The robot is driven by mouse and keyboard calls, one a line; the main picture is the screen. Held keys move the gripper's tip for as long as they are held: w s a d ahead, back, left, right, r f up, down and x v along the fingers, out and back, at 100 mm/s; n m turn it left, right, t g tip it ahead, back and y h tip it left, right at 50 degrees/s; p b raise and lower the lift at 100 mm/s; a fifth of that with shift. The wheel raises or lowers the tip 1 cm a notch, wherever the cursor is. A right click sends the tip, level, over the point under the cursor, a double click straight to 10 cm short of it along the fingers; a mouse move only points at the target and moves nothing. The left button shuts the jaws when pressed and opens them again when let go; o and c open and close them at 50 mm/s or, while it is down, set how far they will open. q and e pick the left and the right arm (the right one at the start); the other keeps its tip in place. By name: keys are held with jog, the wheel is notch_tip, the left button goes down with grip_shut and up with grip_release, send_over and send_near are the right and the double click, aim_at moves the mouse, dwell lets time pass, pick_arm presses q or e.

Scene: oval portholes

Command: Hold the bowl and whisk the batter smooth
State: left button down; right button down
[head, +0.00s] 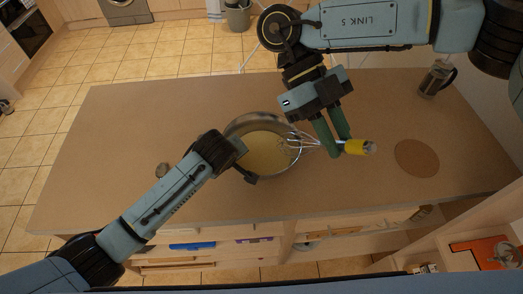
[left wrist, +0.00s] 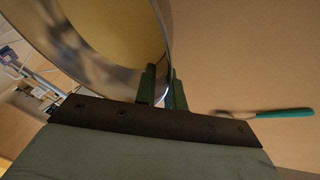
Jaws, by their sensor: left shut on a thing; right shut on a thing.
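A metal bowl (head: 291,165) with pale yellow batter (head: 262,148) stands on the countertop. My left gripper (head: 246,172) is at the bowl's near left side. In the left wrist view its green fingers (left wrist: 162,88) are shut on the rim of the bowl (left wrist: 105,68). My right gripper (head: 334,140) is shut on the whisk, near its yellow handle (head: 360,147). The whisk's wire loops (head: 300,141) reach left over the bowl's right edge. The whisk lies tilted, nearly level. I cannot tell whether the wires touch the batter.
A utensil with a green handle (left wrist: 285,113) lies on the counter beside the bowl. A round brown mat (head: 417,158) lies to the right. A glass press-like jug (head: 436,79) stands at the back right. The counter (head: 120,130) is mostly clear on the left.

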pick_arm(q)
jog(key=shift+f, duration=0.1)
jog(key=c, duration=1.4)
grip_release()
jog(key=v, duration=1.2)
